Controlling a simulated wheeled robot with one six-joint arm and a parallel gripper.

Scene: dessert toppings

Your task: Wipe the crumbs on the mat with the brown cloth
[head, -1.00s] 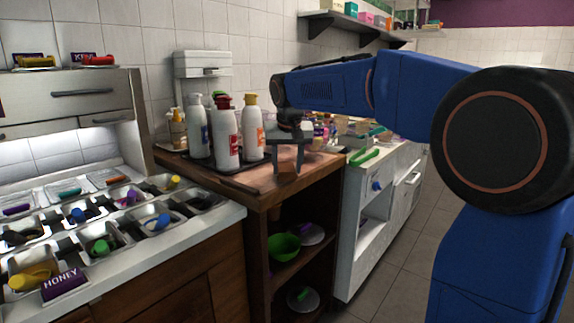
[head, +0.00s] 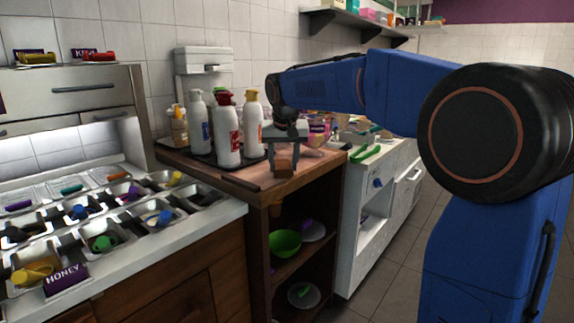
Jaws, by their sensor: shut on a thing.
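My gripper (head: 284,158) is over the wooden counter top, just right of the bottles, with its fingers pointing down. It is shut on a small brown piece, which looks like the brown cloth (head: 284,166). The cloth hangs between the fingertips, at or just above the counter; I cannot tell whether it touches. A dark mat or tray (head: 201,157) lies under the bottles; I cannot tell whether it is the task's mat. No crumbs can be made out at this distance.
Several pump bottles (head: 228,135) stand close to the left of my gripper. A thin dark strip (head: 240,183) lies near the counter's front edge (head: 262,200). A green-handled tool (head: 364,152) lies on the white counter to the right. Topping trays (head: 100,222) fill the left counter.

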